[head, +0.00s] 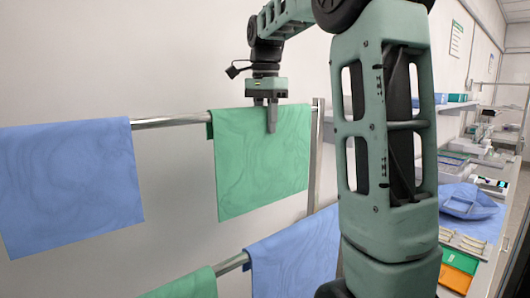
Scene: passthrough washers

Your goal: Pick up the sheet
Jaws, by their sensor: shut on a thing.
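A green sheet (262,165) hangs over the right part of the upper metal rail. My gripper (267,118) points down at its top edge, with one finger in front of the cloth and the other largely hidden. The jaws are shut on the green sheet at the rail. A blue sheet (70,180) hangs at the left of the same rail. Another blue sheet (295,255) and another green sheet (190,287) hang on the lower rail, both partly out of view.
The upper rail (170,120) runs to an upright post (316,150) just right of the green sheet. A long counter (490,225) at right carries a crumpled blue cloth (467,201), trays and an orange item (455,278). My arm hides part of the counter.

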